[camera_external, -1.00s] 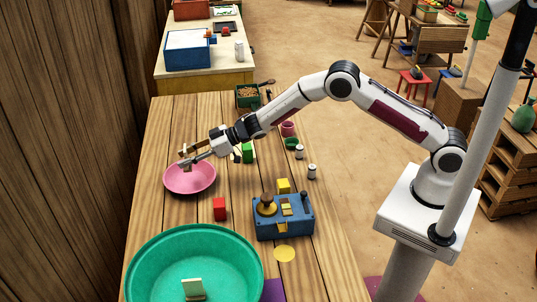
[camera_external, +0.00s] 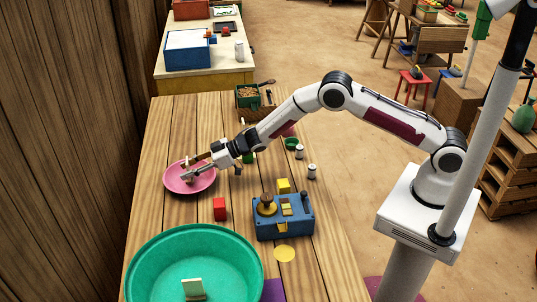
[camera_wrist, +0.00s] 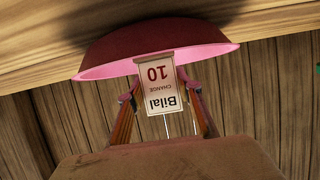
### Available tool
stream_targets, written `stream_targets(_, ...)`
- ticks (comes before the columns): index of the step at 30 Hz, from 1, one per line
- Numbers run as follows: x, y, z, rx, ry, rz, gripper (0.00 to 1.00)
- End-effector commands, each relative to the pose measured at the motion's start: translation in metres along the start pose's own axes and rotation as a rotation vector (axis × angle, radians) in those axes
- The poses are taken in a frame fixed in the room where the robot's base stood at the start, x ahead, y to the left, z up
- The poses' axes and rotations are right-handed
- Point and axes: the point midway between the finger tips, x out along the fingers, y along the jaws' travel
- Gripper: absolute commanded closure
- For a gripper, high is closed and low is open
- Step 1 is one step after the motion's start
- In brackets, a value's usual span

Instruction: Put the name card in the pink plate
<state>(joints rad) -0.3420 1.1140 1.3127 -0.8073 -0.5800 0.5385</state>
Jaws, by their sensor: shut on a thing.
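The name card is a white card (camera_wrist: 158,88) with "Bilal", "CHANGE" and "10" on it, upside down in the wrist view. My gripper (camera_external: 187,171) is shut on it, with a finger at each side of the card. The pink plate (camera_external: 176,187) is a round, shallow dish at the left of the wooden table. My gripper is at the plate, with its fingertips over the plate's inside. In the wrist view the plate (camera_wrist: 110,50) lies just beyond the card. I cannot tell whether the card touches the plate.
A large green basin (camera_external: 139,262) with a small pale card-like piece (camera_external: 193,288) stands in front. A red block (camera_external: 220,209) and a blue box with a brass-coloured knob (camera_external: 283,222) lie right of the plate. Small cans (camera_external: 312,171) stand farther right.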

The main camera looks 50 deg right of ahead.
Motion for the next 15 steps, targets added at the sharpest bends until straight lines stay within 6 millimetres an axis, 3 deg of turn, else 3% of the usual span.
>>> stream_targets(6, 0.0001, 0.0000, -0.0002, 0.000, 0.001, 0.000, 0.87)
stream_targets(7, 0.0001, 0.0000, 0.0000, 0.000, 0.000, 0.000, 0.63)
stream_targets(9, 0.0001, 0.0000, 0.0001, 0.000, 0.000, 0.000, 0.46)
stream_targets(15, 0.0000, 0.0000, 0.0000, 0.000, 0.000, 0.000, 0.46)
